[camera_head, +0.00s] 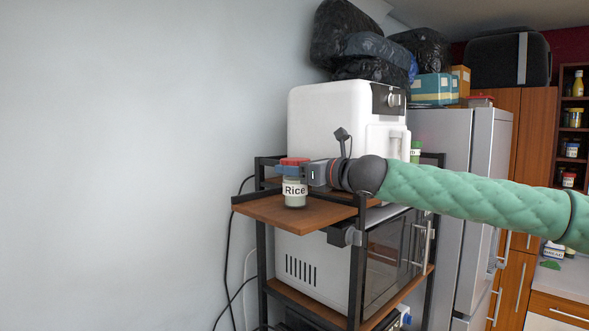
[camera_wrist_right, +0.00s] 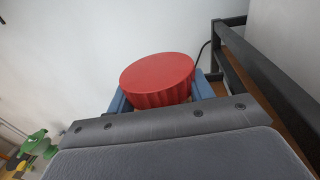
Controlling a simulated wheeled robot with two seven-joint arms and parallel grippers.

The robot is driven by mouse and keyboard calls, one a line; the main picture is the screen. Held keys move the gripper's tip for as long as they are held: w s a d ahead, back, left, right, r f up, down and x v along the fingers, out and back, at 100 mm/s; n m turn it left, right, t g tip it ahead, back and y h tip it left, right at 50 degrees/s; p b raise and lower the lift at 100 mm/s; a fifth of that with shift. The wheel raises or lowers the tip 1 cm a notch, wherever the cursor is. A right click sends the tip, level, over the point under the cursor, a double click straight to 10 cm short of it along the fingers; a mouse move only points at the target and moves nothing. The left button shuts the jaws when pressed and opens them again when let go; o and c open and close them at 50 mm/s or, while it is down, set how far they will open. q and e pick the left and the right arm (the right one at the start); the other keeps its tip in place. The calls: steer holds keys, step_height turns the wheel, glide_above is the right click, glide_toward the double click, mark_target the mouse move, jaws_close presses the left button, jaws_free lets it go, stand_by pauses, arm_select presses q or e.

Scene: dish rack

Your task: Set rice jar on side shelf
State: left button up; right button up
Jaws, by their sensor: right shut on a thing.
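The rice jar (camera_head: 294,191) has a red lid and a white label reading "Rice". It is upright at the wooden side shelf (camera_head: 262,211), over the board's right part; I cannot tell whether its base touches the board. My right gripper (camera_head: 293,170) reaches in from the right and is shut on the jar just below its lid. In the right wrist view the red lid (camera_wrist_right: 158,78) sits between the blue fingers, which are partly hidden by the gripper body. My left gripper is not in view.
A black metal rack (camera_head: 260,265) carries the side shelf, a white appliance (camera_head: 330,125) above and a microwave (camera_head: 395,255) below. Rack posts and a rail stand close to my gripper. A green-lidded jar (camera_head: 416,150) is behind my arm. Open space lies left of the shelf.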

steer(key=shift+f, duration=0.1)
steer(key=o, duration=1.3)
steer(key=shift+f, duration=0.1)
steer(key=shift+d, duration=0.1)
